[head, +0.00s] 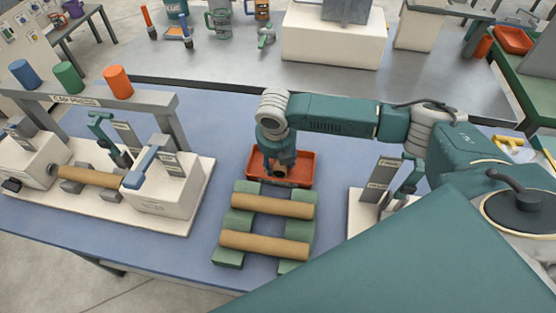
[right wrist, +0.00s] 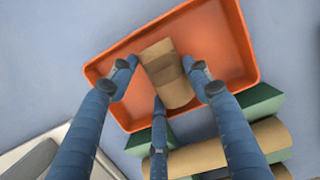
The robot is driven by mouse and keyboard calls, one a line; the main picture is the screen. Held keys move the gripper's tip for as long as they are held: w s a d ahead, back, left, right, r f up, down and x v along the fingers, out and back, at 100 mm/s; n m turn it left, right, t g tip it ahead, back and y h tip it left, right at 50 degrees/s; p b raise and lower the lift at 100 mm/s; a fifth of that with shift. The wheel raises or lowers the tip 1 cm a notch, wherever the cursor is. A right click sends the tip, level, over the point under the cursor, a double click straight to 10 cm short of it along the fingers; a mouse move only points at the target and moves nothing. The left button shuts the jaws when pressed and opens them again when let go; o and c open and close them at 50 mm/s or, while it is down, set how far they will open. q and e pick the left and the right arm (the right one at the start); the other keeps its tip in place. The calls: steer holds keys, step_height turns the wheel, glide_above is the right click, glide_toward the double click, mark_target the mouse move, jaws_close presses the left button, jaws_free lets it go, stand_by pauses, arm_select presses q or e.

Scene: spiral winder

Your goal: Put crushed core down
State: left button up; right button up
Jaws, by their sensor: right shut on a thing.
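My right gripper (head: 275,163) points down over the orange tray (head: 308,171). In the right wrist view its fingers (right wrist: 163,85) are closed around the crushed core (right wrist: 167,73), a short brown cardboard piece with a dented middle. In that view the core lies within the outline of the orange tray (right wrist: 232,45). I cannot tell whether it touches the tray floor. In the head view the core is mostly hidden by the gripper. My left gripper is not in view.
Two brown cores (head: 272,205) lie across a green rack (head: 232,228) just in front of the tray. The cap press (head: 170,205) with another core (head: 90,177) stands at left. A small white fixture (head: 356,203) is at right. Blue table (head: 215,120) behind the tray is free.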

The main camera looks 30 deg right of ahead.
mark_target(277, 167)
steer(key=shift+f, duration=0.2)
steer(key=shift+f, duration=0.15)
steer(key=o, duration=0.6)
steer(key=shift+o, duration=0.2)
steer(key=b+v, duration=0.1)
steer(key=v, duration=1.1)
